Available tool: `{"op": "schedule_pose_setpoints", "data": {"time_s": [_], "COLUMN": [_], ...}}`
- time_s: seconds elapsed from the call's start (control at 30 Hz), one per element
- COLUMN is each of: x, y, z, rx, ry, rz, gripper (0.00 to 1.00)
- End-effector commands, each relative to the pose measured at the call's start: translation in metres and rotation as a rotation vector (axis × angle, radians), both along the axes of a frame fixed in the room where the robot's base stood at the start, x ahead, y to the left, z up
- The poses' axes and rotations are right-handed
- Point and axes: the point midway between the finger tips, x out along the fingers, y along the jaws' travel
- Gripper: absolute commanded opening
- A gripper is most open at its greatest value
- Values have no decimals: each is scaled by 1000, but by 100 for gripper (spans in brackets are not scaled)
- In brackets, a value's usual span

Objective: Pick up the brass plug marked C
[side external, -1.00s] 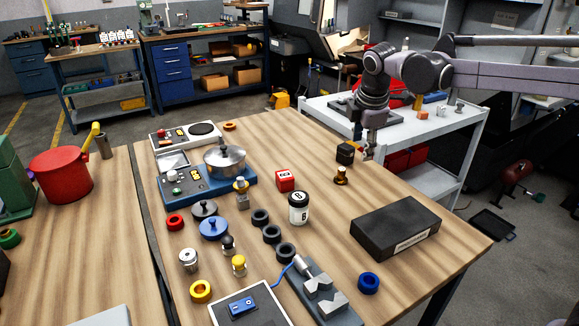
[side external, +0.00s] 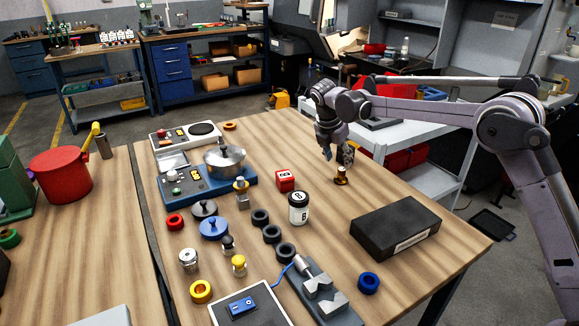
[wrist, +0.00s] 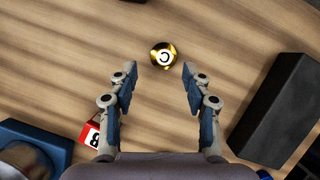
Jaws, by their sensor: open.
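The brass plug marked C (side external: 341,176) stands upright on the wooden table (side external: 385,185). In the wrist view its round top with the letter C (wrist: 165,56) shows just beyond the fingertips, sideways within the gap between them. My gripper (side external: 338,156) is open and empty, pointing down close above the plug. In the wrist view both fingers of my gripper (wrist: 158,76) are spread apart, and I see no contact with the plug.
A red cube (side external: 285,180) and a white jar with a black lid (side external: 299,207) stand left of the plug. A long black block (side external: 396,229) lies to the right. Black rings (side external: 272,234) and a pot (side external: 224,160) are further left. Table right around the plug is clear.

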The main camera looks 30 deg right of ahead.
Motion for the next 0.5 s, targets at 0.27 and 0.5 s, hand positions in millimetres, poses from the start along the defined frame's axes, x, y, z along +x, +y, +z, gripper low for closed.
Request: {"op": "schedule_pose_setpoints", "data": {"time_s": [0.27,0.5], "x": [0,0], "y": [-8,-20], "z": [-19,-49], "rx": [0,1], "ry": [-1,0], "rz": [-2,-2], "gripper": [49,49]}}
